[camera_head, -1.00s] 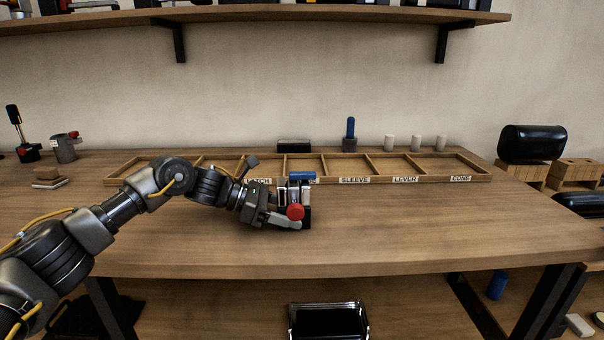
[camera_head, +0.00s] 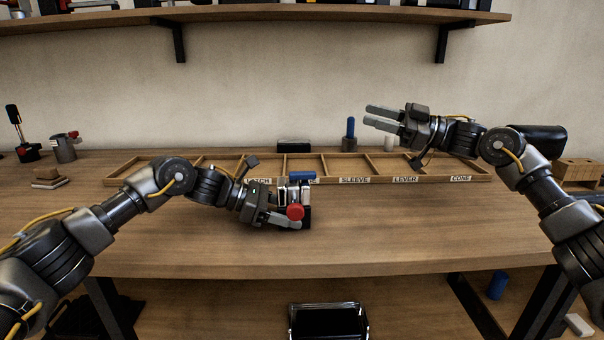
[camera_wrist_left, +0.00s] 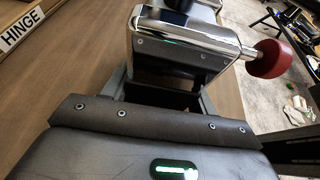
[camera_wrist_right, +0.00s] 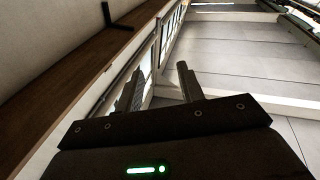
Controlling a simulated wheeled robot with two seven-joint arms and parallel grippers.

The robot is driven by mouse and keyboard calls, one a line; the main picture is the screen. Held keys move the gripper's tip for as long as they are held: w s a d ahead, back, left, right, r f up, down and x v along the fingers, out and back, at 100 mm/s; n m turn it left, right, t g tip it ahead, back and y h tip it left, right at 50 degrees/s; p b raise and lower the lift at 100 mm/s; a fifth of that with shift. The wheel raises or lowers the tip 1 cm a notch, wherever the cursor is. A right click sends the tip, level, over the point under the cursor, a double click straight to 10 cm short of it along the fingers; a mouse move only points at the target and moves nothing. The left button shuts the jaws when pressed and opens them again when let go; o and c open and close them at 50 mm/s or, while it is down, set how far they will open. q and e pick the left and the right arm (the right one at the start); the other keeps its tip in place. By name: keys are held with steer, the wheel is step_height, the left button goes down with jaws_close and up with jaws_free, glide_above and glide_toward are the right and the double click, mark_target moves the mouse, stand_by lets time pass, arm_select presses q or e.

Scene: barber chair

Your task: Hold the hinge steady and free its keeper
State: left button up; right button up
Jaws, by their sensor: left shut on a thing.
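The hinge (camera_head: 306,191) is a small chrome and black block with a blue piece (camera_head: 301,175) on top and a red knob (camera_head: 295,212) on its near side. It is above the bench's middle, just in front of the tray. My left gripper (camera_head: 287,205) is shut on it. The left wrist view shows its chrome body (camera_wrist_left: 185,35) between the fingers and the red knob (camera_wrist_left: 270,59) sticking out right. I cannot tell which part is the keeper. My right gripper (camera_head: 371,117) is raised above the tray's right half, pointing left, fingers apart and empty.
A wooden tray (camera_head: 322,182) with labelled compartments lies along the back of the bench (camera_head: 400,225). The bench right of the hinge is clear.

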mark_target(302, 172)
steer(key=s+a+f+g+h, duration=0.1)
steer(key=s+a+f+g, duration=0.15)
steer(key=f, duration=0.35)
steer(key=s+a+f+g+h, duration=0.1)
steer(key=a+f+g, duration=0.1)
steer(key=f+g, duration=0.25)
steer(key=shift+t, duration=0.4)
steer(key=a, duration=0.8)
steer(key=a+f, duration=0.1)
steer(key=a, duration=0.3)
steer(key=shift+s, duration=0.2)
steer(key=shift+c, duration=0.2)
jaws_close()
